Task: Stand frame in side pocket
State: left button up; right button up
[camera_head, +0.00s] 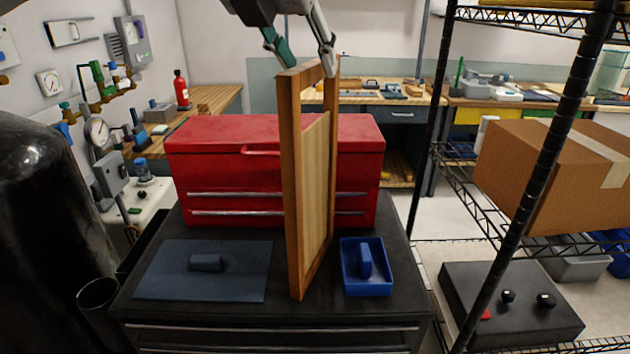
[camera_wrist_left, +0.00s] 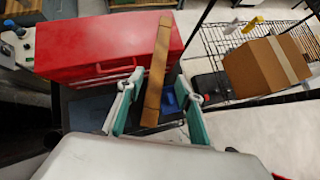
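A wooden frame (camera_head: 289,180) with a pale panel stands upright, nearly edge-on, on the black cart top between a dark mat and a blue tray. Its top bar shows in the left wrist view (camera_wrist_left: 157,75). My left gripper (camera_head: 300,58) is at the frame's top end, one finger on each side. In the wrist view (camera_wrist_left: 158,82) the fingers are spread with gaps beside the bar. A narrow black pocket (camera_head: 144,245) runs along the cart's left side; its inside is hard to see. My right gripper is not in view.
A red toolbox (camera_head: 225,165) stands behind the frame. The dark mat (camera_head: 165,280) has a small block (camera_head: 206,263) on it. The blue tray (camera_head: 378,290) is close right. A black cylinder bin (camera_head: 98,292) is left, wire shelving with a cardboard box (camera_head: 535,170) right.

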aim_at(314, 79)
pick_arm(q)
jog(key=shift+w+f, duration=0.3)
jog(key=p+x, duration=0.1)
jog(key=x, duration=0.4)
jog(key=shift+w+a+p, duration=0.1)
jog(key=shift+w+p, duration=0.1)
jog(key=shift+p, duration=0.1)
grip_shut()
